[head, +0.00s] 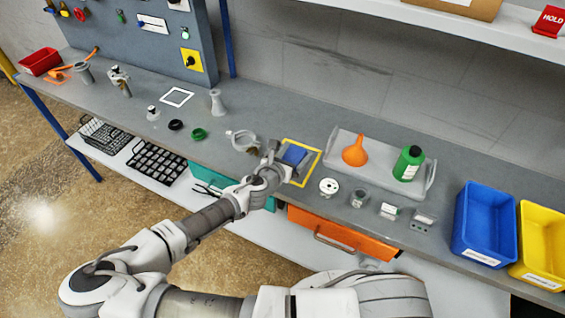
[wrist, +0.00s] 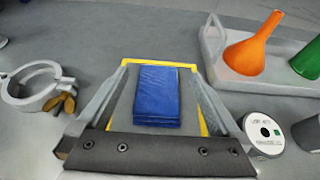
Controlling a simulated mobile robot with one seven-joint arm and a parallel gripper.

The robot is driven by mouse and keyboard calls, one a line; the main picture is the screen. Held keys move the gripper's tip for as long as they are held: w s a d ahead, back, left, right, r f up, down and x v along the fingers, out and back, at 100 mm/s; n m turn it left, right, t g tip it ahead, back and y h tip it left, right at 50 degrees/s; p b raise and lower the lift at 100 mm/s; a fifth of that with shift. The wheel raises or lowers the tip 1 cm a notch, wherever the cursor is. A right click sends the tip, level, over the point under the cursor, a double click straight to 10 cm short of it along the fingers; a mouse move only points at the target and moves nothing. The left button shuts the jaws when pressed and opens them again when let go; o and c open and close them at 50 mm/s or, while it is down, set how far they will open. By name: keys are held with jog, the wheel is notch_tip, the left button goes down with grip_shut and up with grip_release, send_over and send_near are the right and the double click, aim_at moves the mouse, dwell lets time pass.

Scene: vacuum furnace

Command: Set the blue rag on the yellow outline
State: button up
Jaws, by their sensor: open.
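The blue rag (wrist: 157,96) is a folded stack lying flat inside the yellow outline (wrist: 160,62) on the grey bench. It also shows in the head view (head: 294,155), within the yellow outline (head: 318,155) and partly hidden by my gripper. My gripper (wrist: 160,75) is open, with one finger on each side of the rag and a gap to it on both sides. In the head view my gripper (head: 283,160) reaches over the near left part of the outline. The outline's near edge is hidden behind my gripper in the wrist view.
A grey tray (head: 429,185) with an orange funnel (head: 355,151) and a green bottle (head: 408,163) stands close on the right. A white-labelled spool (wrist: 263,134) is near the right finger. A clamp ring (wrist: 34,86) lies to the left. Bench behind the outline is clear.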

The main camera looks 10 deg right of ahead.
jog(key=v, duration=0.8)
jog(key=shift+s+a, duration=0.15)
jog(key=shift+s, duration=0.05)
jog(key=shift+s, duration=0.1)
